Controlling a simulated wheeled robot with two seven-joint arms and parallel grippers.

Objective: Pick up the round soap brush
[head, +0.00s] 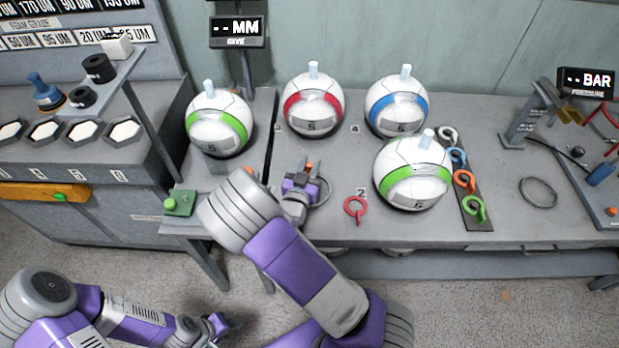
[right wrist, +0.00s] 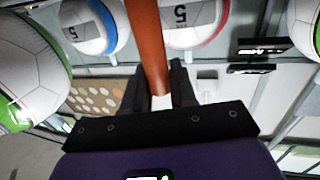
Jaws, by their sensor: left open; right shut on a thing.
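My right gripper (head: 308,172) is over the table's middle, between the balls and the table's front edge. It is shut on an orange rod-like thing (right wrist: 150,45), which stands out between its fingers in the right wrist view; I cannot tell what it is. My left gripper (head: 222,324) is open, low over the floor, in front of the table.
Several white balls with coloured bands, such as the red one (head: 313,104), stand on the grey table (head: 330,222). A red ring tag (head: 355,208) lies near the front. A strip of coloured rings (head: 478,214) is at right. Black cylinders (head: 99,68) stand on the left shelf.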

